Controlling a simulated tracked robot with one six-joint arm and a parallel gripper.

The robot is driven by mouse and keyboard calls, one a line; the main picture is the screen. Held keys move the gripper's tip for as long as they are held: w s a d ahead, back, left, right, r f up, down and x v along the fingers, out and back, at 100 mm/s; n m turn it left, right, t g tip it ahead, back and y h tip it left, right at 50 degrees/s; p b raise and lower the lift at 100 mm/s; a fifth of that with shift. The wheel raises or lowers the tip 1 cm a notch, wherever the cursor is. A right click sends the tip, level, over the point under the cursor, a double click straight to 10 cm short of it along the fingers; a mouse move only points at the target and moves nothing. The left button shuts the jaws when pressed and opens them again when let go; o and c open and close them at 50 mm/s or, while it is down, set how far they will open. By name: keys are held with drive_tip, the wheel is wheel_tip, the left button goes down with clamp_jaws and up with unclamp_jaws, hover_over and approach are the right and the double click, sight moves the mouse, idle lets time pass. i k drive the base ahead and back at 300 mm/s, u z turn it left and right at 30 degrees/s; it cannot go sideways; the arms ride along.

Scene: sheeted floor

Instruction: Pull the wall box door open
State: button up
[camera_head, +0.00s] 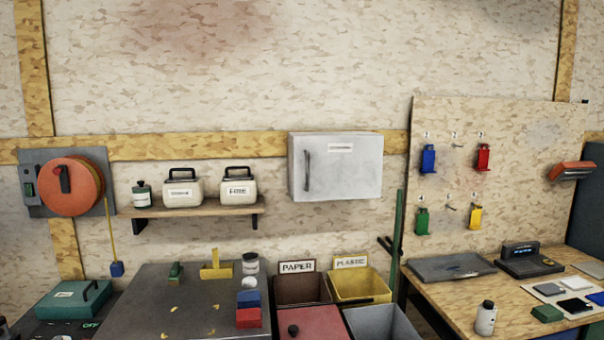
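The wall box (376,165) is a light grey cabinet fixed to the wall near the middle of the head view. Its door (340,176) faces me and looks shut. A dark vertical handle (307,170) sits near the door's left edge, and a small white label is near its top. My gripper does not show in this view, so its place relative to the handle cannot be seen.
A shelf (190,209) with containers is left of the box. Below stand a dark table (180,310) and bins, including a yellow one (362,286). A pegboard (495,150) and workbench (470,290) are right. The wall around the box is clear.

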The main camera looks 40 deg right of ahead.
sight(326, 168)
drive_tip(key=z, duration=0.1)
drive_tip(key=i, duration=1)
drive_tip(key=u, duration=0.1)
